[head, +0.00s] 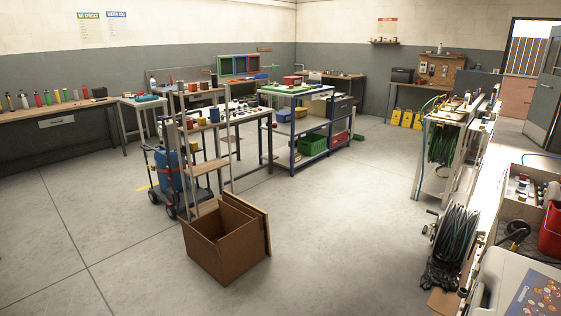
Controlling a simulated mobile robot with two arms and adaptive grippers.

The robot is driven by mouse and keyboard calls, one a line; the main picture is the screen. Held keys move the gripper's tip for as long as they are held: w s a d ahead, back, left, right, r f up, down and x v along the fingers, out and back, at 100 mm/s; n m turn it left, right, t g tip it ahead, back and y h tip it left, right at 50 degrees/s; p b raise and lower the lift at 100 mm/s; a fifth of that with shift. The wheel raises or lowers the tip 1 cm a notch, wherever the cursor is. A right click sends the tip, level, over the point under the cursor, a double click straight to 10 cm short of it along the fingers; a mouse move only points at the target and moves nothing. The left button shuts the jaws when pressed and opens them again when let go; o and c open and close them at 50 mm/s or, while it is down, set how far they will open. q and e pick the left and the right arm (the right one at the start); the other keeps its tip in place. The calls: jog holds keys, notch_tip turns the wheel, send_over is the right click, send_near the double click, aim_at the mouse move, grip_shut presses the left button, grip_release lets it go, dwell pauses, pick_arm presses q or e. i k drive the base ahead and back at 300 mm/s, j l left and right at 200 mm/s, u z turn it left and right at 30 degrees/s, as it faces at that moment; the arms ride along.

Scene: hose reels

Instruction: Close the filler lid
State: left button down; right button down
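I cannot pick out a filler lid for certain in the head view. A blue tank (172,176) sits on a wheeled cart left of centre, partly hidden behind a wooden shelf rack; no lid on it can be made out. A hose reel (455,238) with dark green hose stands at the lower right. Another coil of green hose (441,146) hangs in a pale frame farther back on the right. Neither of my grippers is in view.
An open cardboard box (223,262) stands on the floor near the centre, with the wooden rack (208,166) behind it. Workbenches line the walls. A red bin (550,232) is at the right edge. The floor is clear at left and between box and hose reel.

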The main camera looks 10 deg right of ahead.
aim_at(514, 224)
jog(key=i+j, duration=0.15)
jog(key=i, duration=0.95)
jog(key=l+z, duration=0.05)
